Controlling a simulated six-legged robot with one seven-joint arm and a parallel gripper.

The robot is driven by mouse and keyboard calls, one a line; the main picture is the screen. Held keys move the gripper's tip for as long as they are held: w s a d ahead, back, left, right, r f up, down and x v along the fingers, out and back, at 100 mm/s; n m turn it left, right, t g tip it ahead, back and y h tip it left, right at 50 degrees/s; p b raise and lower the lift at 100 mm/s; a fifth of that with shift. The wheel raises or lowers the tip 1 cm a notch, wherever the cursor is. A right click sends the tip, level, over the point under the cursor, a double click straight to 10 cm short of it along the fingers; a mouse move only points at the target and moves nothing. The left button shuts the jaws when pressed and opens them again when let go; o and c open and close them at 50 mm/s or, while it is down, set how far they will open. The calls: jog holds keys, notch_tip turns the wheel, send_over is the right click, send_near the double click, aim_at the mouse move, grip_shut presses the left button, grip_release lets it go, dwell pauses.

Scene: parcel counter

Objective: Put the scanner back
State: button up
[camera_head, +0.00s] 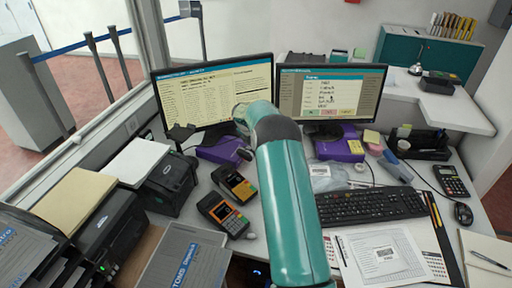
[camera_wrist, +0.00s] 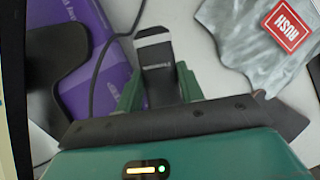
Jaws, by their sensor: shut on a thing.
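In the wrist view my gripper (camera_wrist: 160,92) has its two green fingers closed on a narrow black thing with a pale band across its top, which looks like the scanner (camera_wrist: 158,62). It is held above the white counter, and its lower part is hidden by the gripper body. In the head view my teal arm covers the gripper and the scanner. A dark upright piece (camera_head: 180,133), perhaps the scanner's stand, is at the left monitor's lower left corner. A dark curved shape (camera_wrist: 55,55) overlaps a purple box in the wrist view; I cannot tell whether it is the same piece.
Purple boxes stand under the left monitor (camera_head: 218,83) and right monitor (camera_head: 342,150). Two card terminals (camera_head: 222,212) and a black printer (camera_head: 166,186) are left of my arm. The keyboard (camera_head: 368,205) lies right. A grey bag with a red RUSH label (camera_wrist: 265,40) is near the gripper.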

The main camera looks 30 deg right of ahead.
jog(key=shift+f, duration=0.8)
jog(key=shift+f, duration=0.6)
jog(key=o, duration=1.1)
jog(key=shift+r, duration=0.1)
